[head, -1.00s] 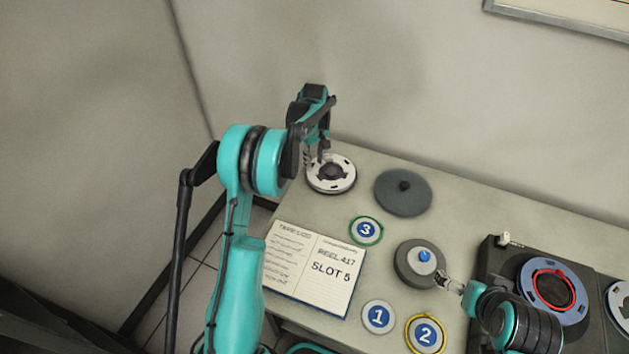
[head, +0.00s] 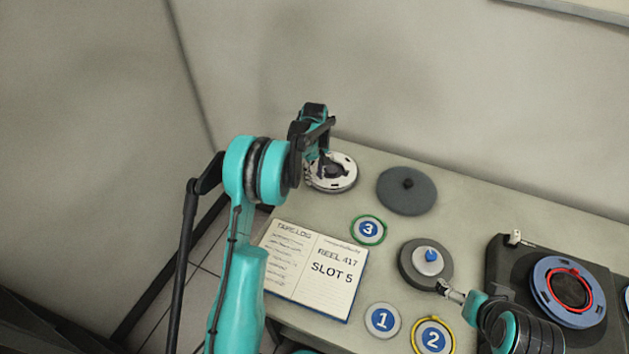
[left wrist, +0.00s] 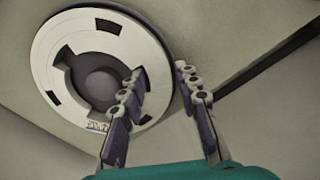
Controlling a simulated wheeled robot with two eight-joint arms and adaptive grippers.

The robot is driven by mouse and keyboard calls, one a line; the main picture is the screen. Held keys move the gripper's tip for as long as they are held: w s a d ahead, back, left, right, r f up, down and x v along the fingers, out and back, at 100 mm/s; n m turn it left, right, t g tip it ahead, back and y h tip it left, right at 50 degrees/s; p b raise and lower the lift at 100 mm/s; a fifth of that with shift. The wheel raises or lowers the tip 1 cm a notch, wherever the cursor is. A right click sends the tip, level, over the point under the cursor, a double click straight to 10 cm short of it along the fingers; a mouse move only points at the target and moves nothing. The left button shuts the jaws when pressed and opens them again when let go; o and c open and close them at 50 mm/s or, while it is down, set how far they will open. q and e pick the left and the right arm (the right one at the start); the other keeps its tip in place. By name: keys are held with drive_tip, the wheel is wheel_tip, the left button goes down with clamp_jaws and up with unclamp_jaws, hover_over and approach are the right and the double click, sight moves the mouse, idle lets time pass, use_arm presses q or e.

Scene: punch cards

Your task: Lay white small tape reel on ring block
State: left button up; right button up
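The white small tape reel (head: 343,181), a white ring with dark slots and a dark centre, lies flat at the table's far left corner. It also shows in the left wrist view (left wrist: 150,52). My left gripper (head: 319,166) is just above its left side, fingers pointing down. In the left wrist view the gripper (left wrist: 160,72) is open, one finger over the reel and the other outside its rim; contact is unclear. A thick grey round block (head: 409,274) with a blue-topped centre, possibly the ring block, stands mid-table. My right gripper (head: 448,290) is beside its front right edge; its fingers are too small to read.
A dark grey disc (head: 402,203) with a knob lies right of the reel. Numbered discs 3 (head: 368,230), 1 (head: 382,320) and 2 (head: 433,335) lie nearby. An open logbook (head: 312,270) is at the front left. A tape machine (head: 505,260) with a blue reel (head: 548,302) stands right.

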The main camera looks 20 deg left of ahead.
use_arm(q)
drive_tip(key=shift+c, duration=0.3)
clamp_jaws()
drive_tip(key=shift+r, duration=0.1)
drive_tip(key=shift+r, duration=0.1)
drive_tip(key=shift+r+p, duration=1.85)
drive_tip(key=shift+r, duration=1)
